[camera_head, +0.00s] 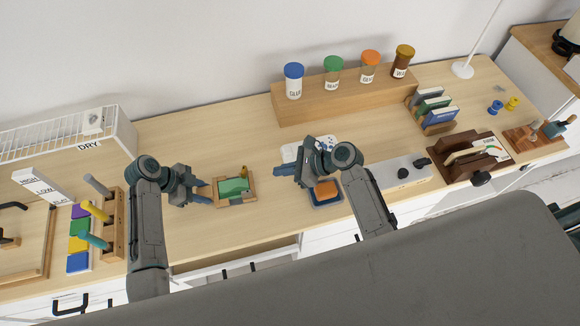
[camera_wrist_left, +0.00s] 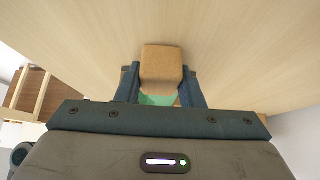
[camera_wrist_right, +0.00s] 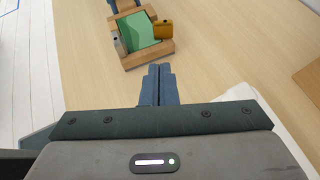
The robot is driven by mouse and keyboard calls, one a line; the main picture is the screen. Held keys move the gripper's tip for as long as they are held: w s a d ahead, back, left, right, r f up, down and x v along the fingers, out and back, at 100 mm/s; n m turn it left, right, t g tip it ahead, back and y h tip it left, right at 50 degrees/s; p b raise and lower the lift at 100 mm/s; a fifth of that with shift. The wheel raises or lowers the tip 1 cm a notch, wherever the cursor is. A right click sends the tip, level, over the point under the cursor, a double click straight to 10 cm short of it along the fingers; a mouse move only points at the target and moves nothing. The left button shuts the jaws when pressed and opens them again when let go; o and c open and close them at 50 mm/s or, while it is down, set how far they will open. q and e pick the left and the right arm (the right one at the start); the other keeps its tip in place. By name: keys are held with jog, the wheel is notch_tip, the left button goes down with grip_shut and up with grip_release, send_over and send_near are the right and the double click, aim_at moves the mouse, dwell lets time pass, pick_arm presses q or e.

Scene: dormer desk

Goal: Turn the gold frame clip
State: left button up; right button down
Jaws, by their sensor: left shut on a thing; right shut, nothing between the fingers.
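The small wooden frame (camera_head: 221,205) with a green panel (camera_head: 234,186) lies on the desk. The gold clip (camera_head: 243,171) sits at its edge and shows larger in the right wrist view (camera_wrist_right: 163,30). A grey clip (camera_wrist_right: 120,44) is on the opposite side of the panel. My left gripper (camera_head: 207,192) is shut on the left side of the frame; a brown wooden part (camera_wrist_left: 162,66) shows between its fingers in the left wrist view. My right gripper (camera_head: 278,171) is shut and empty, right of the frame and apart from the gold clip.
A blue tray with an orange block (camera_head: 326,190) lies near my right arm. A wooden rack with colored handles (camera_head: 112,225) stands left of my left arm. A wooden step with several lidded jars (camera_head: 340,95) is at the back. The desk behind the frame is clear.

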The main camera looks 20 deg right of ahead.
aim_at(246, 174)
jog(key=x, duration=0.2)
jog(key=r+x, duration=0.1)
jog(key=x, duration=0.4)
jog(key=shift+w+a+r, duration=0.1)
jog(key=shift+w+a, duration=0.1)
jog(key=shift+a, duration=0.25)
jog(key=shift+w+a, duration=0.2)
jog(key=shift+a, duration=0.25)
